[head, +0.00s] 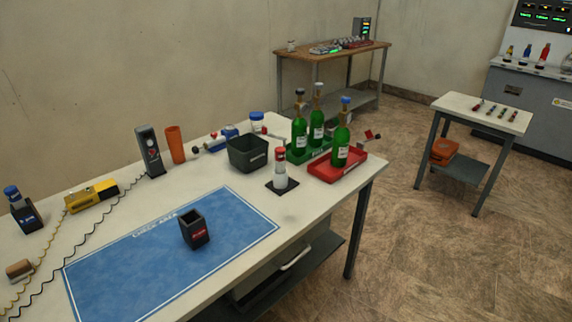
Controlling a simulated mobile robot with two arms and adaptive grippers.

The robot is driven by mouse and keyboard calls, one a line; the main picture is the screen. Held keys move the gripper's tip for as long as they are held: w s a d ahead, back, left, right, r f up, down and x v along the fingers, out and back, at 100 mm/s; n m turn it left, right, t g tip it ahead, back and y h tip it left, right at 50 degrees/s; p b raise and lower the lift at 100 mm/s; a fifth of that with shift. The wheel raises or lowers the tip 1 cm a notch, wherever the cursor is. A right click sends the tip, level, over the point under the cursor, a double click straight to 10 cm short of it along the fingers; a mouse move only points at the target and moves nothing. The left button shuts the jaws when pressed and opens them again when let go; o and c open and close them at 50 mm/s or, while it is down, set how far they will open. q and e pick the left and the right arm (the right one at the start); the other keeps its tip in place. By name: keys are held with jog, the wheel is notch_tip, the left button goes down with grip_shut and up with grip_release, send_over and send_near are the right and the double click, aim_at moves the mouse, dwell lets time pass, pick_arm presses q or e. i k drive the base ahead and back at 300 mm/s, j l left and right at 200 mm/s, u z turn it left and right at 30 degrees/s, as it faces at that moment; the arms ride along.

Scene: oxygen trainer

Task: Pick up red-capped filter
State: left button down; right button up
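The red-capped filter (280,175) looks like a short whitish cylinder with a red top. It stands upright on a small black base (291,187) near the right part of the white table (330,205). A dark bin is to its left, and a red tray is to its right. Neither of my grippers shows in the head view.
A blue check-area mat (135,262) bears a small open dark holder (194,230). Green bottles (340,143) stand close by in a green tray and a red tray (338,173). A dark bin (247,153) and orange cup (174,145) stand behind. Cords lie left.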

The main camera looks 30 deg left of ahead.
aim_at(280, 151)
jog(key=i+j+u, duration=0.1)
jog(key=u, duration=0.25)
jog(key=i+j+u, duration=0.1)
jog(key=u, duration=0.3)
jog(key=i+j+u, duration=0.1)
jog(key=u, duration=0.25)
